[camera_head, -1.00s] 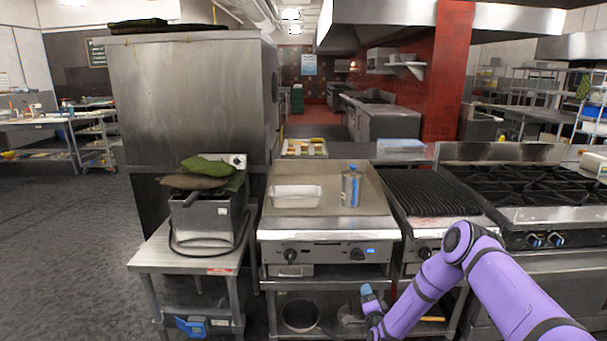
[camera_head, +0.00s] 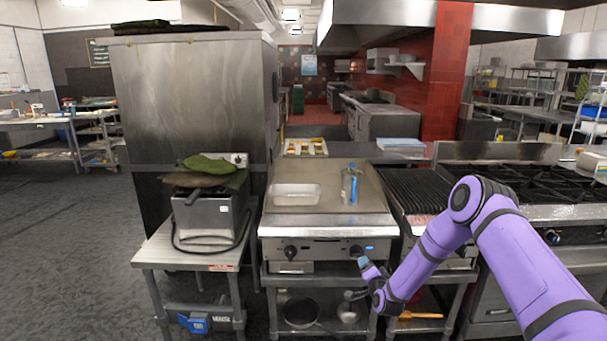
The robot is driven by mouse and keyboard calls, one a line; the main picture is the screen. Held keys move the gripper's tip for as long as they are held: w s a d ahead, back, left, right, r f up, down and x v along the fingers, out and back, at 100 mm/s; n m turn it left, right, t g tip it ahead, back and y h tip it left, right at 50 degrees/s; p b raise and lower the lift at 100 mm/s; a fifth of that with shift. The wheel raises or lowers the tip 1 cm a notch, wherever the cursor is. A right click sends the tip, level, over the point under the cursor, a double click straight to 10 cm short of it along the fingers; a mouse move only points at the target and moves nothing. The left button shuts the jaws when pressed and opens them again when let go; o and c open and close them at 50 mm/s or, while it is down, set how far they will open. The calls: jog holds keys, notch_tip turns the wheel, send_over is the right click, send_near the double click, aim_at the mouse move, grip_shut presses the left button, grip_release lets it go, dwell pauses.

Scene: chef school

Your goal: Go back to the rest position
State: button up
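My purple arm reaches in from the lower right, bent at the elbow. Its end, my gripper (camera_head: 364,268), shows as a small grey-blue tip in front of the griddle's front panel, near the right knob. The fingers are too small to tell whether they are open or shut. I see nothing clearly held in it. The gripper appears apart from the griddle (camera_head: 312,224).
A fryer (camera_head: 208,218) with green mitts (camera_head: 213,165) stands left on a metal table (camera_head: 158,250). A pan (camera_head: 299,312) sits on the shelf below. Open floor (camera_head: 60,240) lies left.

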notch_tip(320, 180, up, 21)
jog(key=n+g+y, duration=0.1)
jog(key=n+g, duration=0.2)
jog(key=n, duration=0.2)
jog(key=s+d+r+n+g+h, duration=0.1)
jog(key=s+r+g, duration=0.1)
jog(key=s+r, duration=0.5)
jog(key=s+d+r+n+g, duration=0.1)
jog(key=s+r+n, duration=0.1)
jog(key=s+r, duration=0.6)
jog(key=s+d+r+g+h, duration=0.1)
jog(key=s+d+r, duration=0.1)
jog(key=s+r, duration=0.55)
jog(key=s+d+r+g+h, duration=0.15)
jog(key=s+r, duration=0.25)
jog(key=s, duration=0.6)
jog(key=s+d+n+g, duration=0.2)
jog(key=s+g, duration=0.1)
jog(key=s, duration=1.9)
jog(key=shift+s+r+y, duration=0.2)
jog(key=shift+r+y, duration=0.1)
jog(key=shift+y, duration=0.05)
